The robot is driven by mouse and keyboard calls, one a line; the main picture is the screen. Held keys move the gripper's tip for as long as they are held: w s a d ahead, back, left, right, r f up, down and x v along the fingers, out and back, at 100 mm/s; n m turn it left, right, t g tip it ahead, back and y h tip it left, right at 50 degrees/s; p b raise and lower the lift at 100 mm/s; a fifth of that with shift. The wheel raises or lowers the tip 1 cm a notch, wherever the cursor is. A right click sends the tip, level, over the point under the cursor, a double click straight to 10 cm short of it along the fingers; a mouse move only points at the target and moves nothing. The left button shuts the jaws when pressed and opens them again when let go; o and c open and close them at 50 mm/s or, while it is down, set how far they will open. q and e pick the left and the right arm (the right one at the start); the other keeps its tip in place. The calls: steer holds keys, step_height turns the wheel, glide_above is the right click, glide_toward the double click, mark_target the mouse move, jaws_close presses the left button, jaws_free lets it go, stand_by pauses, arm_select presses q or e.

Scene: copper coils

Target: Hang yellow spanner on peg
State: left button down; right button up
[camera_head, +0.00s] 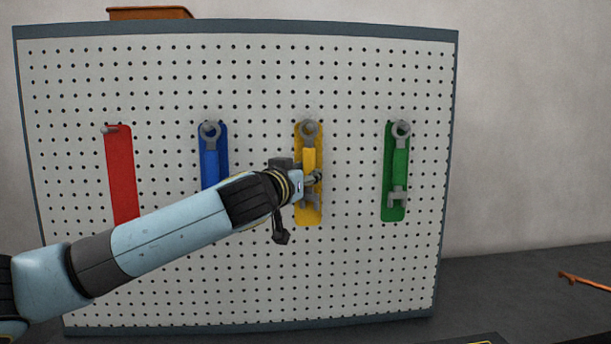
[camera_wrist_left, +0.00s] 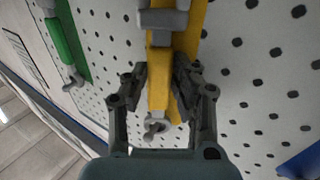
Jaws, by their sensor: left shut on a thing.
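The yellow spanner (camera_head: 309,158) is upright in front of the yellow strip (camera_head: 316,214) on the pegboard, ring end up and open jaw down. Its ring lines up with the peg (camera_head: 309,128) at the strip's top; I cannot tell for sure whether the peg passes through it. My left gripper (camera_head: 307,181) is shut on the handle and hides part of it. In the left wrist view, the gripper (camera_wrist_left: 162,85) has a finger on each side of the yellow handle (camera_wrist_left: 158,60). The ring (camera_wrist_left: 156,128) is toward the bottom there. My right gripper is not in view.
A blue spanner (camera_head: 209,155) and a green spanner (camera_head: 399,165) hang on their strips either side. The red strip (camera_head: 119,165) has a bare peg (camera_head: 110,130). An orange-brown rod (camera_head: 585,282) lies on the dark table at right. A brown box top (camera_head: 150,13) shows behind the board.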

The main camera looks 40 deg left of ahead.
arm_select(q)
steer(key=c, duration=1)
jaws_free()
steer(key=shift+s, duration=0.15)
steer(key=shift+s+d+f, duration=0.1)
steer(key=shift+s+d, duration=0.05)
steer(key=shift+s, duration=0.15)
steer(key=v, duration=1.1)
steer(key=shift+d, duration=0.2)
